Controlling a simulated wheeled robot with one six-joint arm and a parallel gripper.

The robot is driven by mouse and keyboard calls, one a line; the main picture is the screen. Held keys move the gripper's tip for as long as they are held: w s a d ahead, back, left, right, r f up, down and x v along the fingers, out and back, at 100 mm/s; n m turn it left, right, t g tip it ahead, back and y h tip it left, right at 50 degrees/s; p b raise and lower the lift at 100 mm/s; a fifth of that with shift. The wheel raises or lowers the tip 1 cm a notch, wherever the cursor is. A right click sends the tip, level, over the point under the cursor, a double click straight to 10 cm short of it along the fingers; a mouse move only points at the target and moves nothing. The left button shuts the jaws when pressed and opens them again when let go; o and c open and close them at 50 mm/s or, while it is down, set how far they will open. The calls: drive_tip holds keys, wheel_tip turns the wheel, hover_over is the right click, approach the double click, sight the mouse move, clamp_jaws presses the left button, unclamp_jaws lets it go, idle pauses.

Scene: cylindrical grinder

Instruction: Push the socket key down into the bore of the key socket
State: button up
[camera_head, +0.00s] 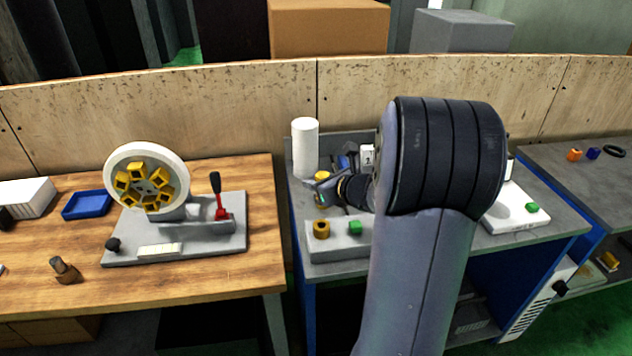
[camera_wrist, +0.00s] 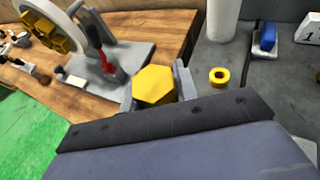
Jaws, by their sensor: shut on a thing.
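My gripper (camera_head: 322,197) is shut on a yellow hexagonal piece (camera_wrist: 155,87), which I take to be the socket key. In the wrist view its flat face shows between the two grey fingers, and its lower end is hidden. In the wrist view a yellow ring (camera_wrist: 219,77) with an open bore stands apart to the right of the held piece.
A white cylinder (camera_head: 305,150) stands behind my gripper. A green piece (camera_head: 355,228) is on the block beside the brass ring. A grinder with a round white wheel (camera_head: 178,160) and red lever (camera_head: 221,213) stands on the wooden table at left. My arm hides much of the grey bench.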

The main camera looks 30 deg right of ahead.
idle(0.3)
drive_tip(key=b, duration=0.6)
hover_over(318, 221)
wheel_tip(318, 221, down, 6)
drive_tip(key=shift+r, duration=0.1)
drive_tip(key=shift+b, duration=0.45)
idle(1.6)
drive_tip(key=shift+f+b, duration=0.3)
drive_tip(key=shift+f, duration=0.15)
drive_tip(key=shift+f+b, duration=1.75)
drive_tip(key=shift+f, duration=0.05)
drive_tip(key=o, duration=1.1)
